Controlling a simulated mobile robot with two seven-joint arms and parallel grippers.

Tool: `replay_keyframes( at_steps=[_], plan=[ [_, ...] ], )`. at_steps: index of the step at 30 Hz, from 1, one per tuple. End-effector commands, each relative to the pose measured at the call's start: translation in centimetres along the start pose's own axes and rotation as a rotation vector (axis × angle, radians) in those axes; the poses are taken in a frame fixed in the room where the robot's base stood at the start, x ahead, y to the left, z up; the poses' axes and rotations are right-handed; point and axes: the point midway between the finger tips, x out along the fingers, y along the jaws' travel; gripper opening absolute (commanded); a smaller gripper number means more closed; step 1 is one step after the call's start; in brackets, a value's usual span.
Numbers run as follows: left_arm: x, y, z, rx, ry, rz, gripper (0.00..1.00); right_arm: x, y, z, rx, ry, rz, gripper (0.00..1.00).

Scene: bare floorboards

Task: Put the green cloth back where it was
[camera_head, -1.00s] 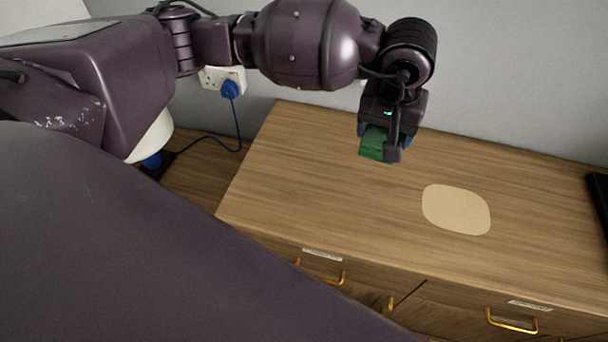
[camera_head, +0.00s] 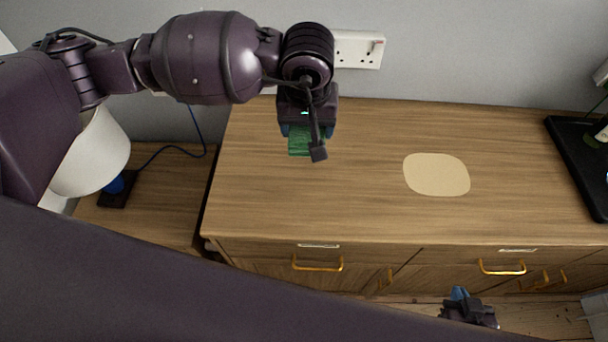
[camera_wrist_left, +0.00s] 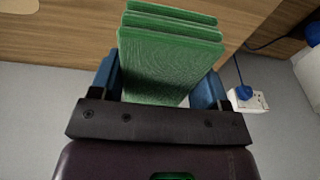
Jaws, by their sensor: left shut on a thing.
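The green cloth (camera_head: 299,142) is a folded stack of several layers, held over the left back part of the wooden cabinet top (camera_head: 330,215). My left gripper (camera_head: 306,143) is shut on it. In the left wrist view the cloth (camera_wrist_left: 165,65) stands between the two blue finger pads. In the head view the gripper hides part of it, and I cannot tell its exact height above the top. A flat beige rounded patch (camera_head: 436,174) lies bare on the cabinet top, right of the gripper. My right gripper (camera_head: 462,295) shows small at the lower right, in front of the drawers; its jaw opening is unclear.
A black tray-like object (camera_head: 582,165) lies at the cabinet top's right end. A white-shaded lamp (camera_head: 93,155) stands on a lower wooden surface at left, partly behind my arm. A wall socket (camera_head: 358,50) is behind. The cabinet top's middle is clear.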

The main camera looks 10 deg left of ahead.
Motion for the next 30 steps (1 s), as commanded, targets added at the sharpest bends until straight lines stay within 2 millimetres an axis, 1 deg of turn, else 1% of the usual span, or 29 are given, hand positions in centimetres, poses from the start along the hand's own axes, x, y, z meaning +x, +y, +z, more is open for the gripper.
replay_keyframes(
  at_steps=[1, 3, 12, 15, 18, 25, 30],
  plan=[
    [1.3, 0.0, 0.3, -0.002, -0.005, -0.001, 0.47, -0.1, 0.1, 0.2, -0.001, -0.004, 0.001, 0.0],
    [2.8, -0.1, 0.5, -0.001, -0.005, -0.002, 0.47, -0.2, 0.2, 0.5, -0.003, -0.009, 0.002, 0.0],
    [9.2, 0.0, 1.5, -0.001, -0.005, -0.001, 0.47, -0.2, 0.1, 0.6, -0.002, -0.009, 0.001, 0.0],
    [10.8, 0.0, 1.7, 0.0, -0.003, -0.001, 0.47, 0.0, 0.1, 0.6, -0.002, -0.007, 0.001, 0.0],
    [11.9, 0.0, 1.8, -0.001, -0.002, -0.001, 0.47, 0.2, -0.1, 0.4, 0.0, -0.003, 0.0, 0.0],
    [13.1, 0.0, 2.0, 0.0, -0.002, 0.0, 0.47, 0.5, -0.2, 0.0, 0.004, 0.005, -0.002, 0.0],
    [15.4, 0.0, 2.4, -0.001, -0.004, -0.001, 0.47, 0.6, -0.3, 0.4, 0.004, 0.0, -0.002, 0.0]
  ],
)
